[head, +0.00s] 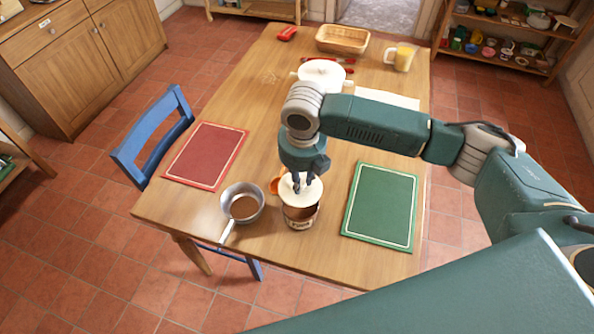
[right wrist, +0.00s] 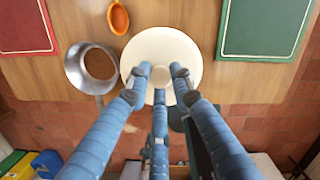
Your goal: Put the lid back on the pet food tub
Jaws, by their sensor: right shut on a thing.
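The cream round lid (head: 291,200) is in my right gripper (head: 302,186), which is shut on its top at the middle. The lid is over the tub's far part and looks a little above the rim; the exact gap is hard to tell. In the right wrist view the fingers close on the middle of the lid (right wrist: 163,42), and the lid hides the tub. My left gripper is not in view.
A metal pan with brown contents (head: 256,191) stands left of the tub. An orange scoop (right wrist: 118,18) lies behind the tub. A red mat (head: 205,155) and a green mat (head: 380,203) lie to either side.

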